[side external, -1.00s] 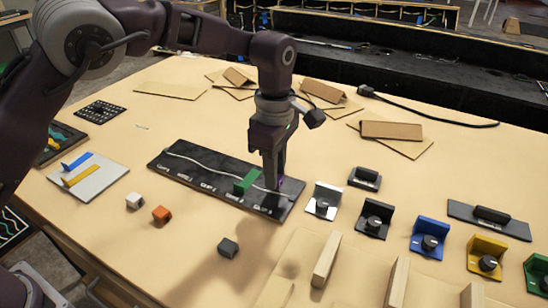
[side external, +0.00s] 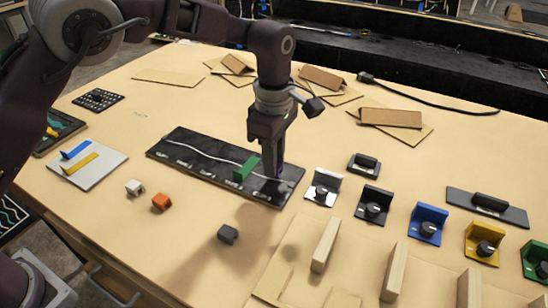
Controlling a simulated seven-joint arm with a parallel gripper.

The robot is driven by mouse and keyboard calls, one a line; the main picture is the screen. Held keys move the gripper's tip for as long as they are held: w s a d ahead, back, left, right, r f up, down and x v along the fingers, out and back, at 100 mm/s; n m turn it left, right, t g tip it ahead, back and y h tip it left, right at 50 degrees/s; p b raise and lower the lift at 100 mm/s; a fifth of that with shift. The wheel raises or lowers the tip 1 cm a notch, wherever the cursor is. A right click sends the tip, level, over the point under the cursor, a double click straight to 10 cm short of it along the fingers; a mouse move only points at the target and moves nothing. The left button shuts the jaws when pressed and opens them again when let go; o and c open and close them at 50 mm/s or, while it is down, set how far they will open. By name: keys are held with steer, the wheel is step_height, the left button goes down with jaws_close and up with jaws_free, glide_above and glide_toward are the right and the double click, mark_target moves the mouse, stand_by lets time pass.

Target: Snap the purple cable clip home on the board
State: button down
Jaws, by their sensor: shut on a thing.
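The black board (side external: 180,146) lies on the table with a pale wavy cable (side external: 205,150) running along it. A green clip (side external: 246,168) stands on the board across the cable. My gripper (side external: 275,174) points down over the board's right end, right of the green clip. It is shut on the purple clip (side external: 280,171), of which only a small purple patch shows at the fingertips. The fingers hide most of the clip. I cannot tell whether it is seated on the board or just above it.
Loose white (side external: 135,187), orange (side external: 161,202) and dark grey (side external: 228,233) clips lie in front of the board. A silver bracket with a knob (side external: 323,187) stands close to its right end. Wooden blocks (side external: 325,244) stand at the front right. Cardboard pieces (side external: 390,118) lie behind.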

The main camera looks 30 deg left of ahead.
steer(key=shift+f, duration=1)
stand_by(0.7)
stand_by(0.3)
steer(key=c, duration=1.2)
jaws_free()
step_height(320, 180, up, 7)
steer(key=shift+f, duration=0.15)
steer(key=shift+r, duration=0.25)
